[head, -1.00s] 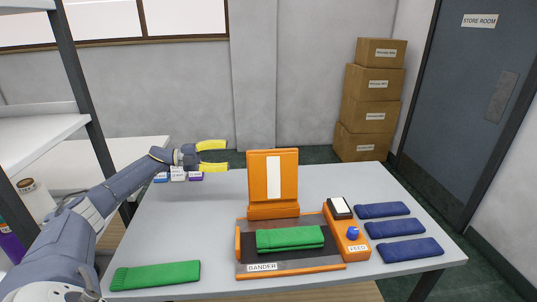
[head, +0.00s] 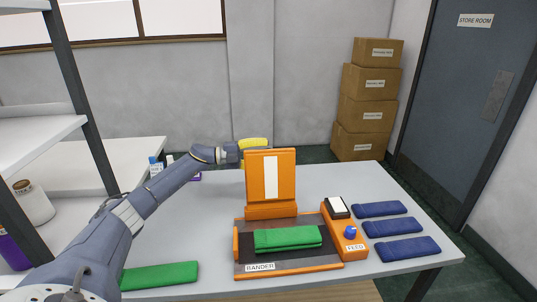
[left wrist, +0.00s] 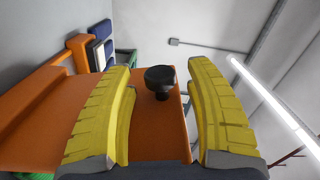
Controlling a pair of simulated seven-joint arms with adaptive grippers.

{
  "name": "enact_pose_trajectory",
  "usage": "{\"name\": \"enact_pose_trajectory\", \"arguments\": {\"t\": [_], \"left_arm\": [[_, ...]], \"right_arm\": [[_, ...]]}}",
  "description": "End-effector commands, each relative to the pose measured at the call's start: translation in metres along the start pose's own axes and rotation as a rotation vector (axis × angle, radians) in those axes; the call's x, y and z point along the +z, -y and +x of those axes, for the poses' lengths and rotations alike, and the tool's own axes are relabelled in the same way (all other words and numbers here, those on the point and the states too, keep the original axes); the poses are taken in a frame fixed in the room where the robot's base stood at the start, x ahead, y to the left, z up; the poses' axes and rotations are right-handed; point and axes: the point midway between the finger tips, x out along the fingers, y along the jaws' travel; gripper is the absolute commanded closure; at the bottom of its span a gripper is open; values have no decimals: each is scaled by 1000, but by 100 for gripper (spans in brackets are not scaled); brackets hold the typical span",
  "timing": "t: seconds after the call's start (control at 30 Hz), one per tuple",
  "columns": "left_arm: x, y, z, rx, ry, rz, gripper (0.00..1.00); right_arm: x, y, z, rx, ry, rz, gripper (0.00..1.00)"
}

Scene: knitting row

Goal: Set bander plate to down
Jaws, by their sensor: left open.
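The bander plate (head: 257,178) is an orange panel with a white stripe, standing upright at the back of the bander base (head: 239,252). A folded green knit piece (head: 288,238) lies on the base's dark bed. My left gripper (head: 256,144) is behind the plate's top edge, partly hidden by it. In the left wrist view my left gripper (left wrist: 160,67) is open, with its yellow fingers spread. A black knob (left wrist: 160,84) on the plate's orange back (left wrist: 150,130) shows between the fingers; I cannot tell whether they touch it. My right gripper is not in view.
An orange feed unit (head: 347,240) with a blue knob stands right of the base. Several folded blue pieces (head: 391,228) lie further right. Another green piece (head: 160,276) lies at front left, partly behind my arm. Small labelled bottles (head: 155,166) stand at back left.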

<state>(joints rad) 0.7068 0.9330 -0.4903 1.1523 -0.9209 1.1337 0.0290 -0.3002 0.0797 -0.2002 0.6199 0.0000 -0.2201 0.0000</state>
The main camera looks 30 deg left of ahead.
Motion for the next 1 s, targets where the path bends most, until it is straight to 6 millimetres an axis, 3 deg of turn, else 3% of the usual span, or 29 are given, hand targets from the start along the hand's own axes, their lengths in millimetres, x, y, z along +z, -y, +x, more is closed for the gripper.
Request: {"name": "enact_pose_trajectory", "arguments": {"t": [0.2,0.6,1.0], "left_arm": [[0,0,12,0,0,0,45],[0,0,15,0,0,0,46],[0,0,14,0,0,0,92]], "right_arm": [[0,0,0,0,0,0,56],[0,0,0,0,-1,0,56],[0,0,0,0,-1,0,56]]}}
